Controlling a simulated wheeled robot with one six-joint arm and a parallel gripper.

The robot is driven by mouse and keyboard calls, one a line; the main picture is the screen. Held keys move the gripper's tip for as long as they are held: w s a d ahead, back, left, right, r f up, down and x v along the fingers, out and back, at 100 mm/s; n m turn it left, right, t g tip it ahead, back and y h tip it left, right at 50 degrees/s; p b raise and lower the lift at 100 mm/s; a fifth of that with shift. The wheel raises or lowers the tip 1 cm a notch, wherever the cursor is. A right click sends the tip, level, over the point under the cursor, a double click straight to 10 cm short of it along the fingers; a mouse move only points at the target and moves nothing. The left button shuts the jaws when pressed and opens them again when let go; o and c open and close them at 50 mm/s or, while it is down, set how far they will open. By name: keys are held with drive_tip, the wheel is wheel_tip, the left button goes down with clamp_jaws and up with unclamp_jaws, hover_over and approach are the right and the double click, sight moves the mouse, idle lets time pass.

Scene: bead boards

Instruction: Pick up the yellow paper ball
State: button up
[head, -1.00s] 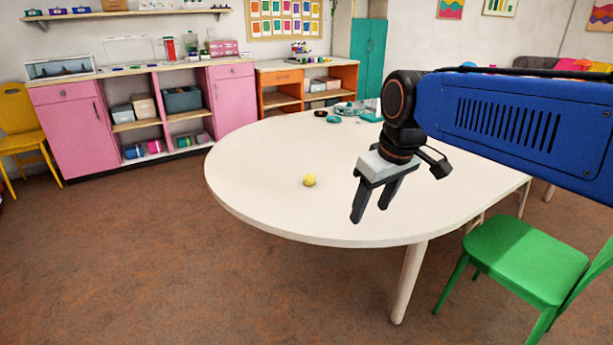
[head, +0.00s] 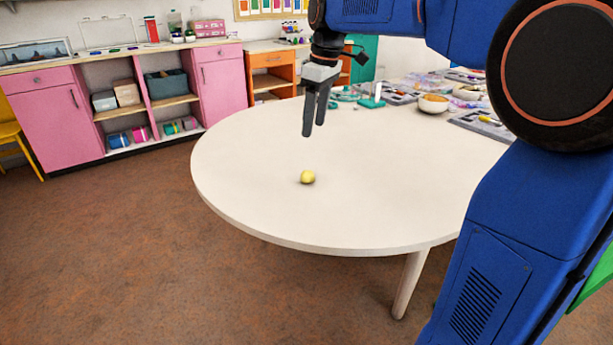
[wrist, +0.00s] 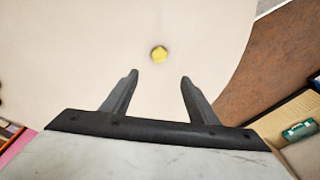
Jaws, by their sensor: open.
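The yellow paper ball (head: 307,177) lies on the bare part of the cream table (head: 250,205), toward its rounded end. In the wrist view the ball (wrist: 159,54) sits beyond the fingertips, about midway between them. My gripper (head: 313,134) points down above the table, behind and above the ball in the head view. Its two fingers are apart and empty in the wrist view (wrist: 158,75). It does not touch the ball.
Bowls (head: 433,103), trays (head: 483,124) and a teal tool (head: 372,100) stand at the table's far right. Pink cabinets (head: 62,118) line the wall behind. A green chair (head: 597,275) is partly hidden by my arm. The table around the ball is clear.

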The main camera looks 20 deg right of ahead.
hover_over(308, 172)
wheel_tip(308, 172, down, 10)
drive_tip(key=shift+s+d+f, duration=0.1)
drive_tip(key=shift+s+f, duration=0.05)
drive_tip(key=shift+w+f, duration=0.15)
drive_tip(key=shift+f, duration=1.2)
drive_tip(key=shift+w+f, duration=0.1)
drive_tip(key=shift+f, duration=1.25)
drive_tip(key=shift+c, duration=0.6)
drive_tip(key=c, duration=1)
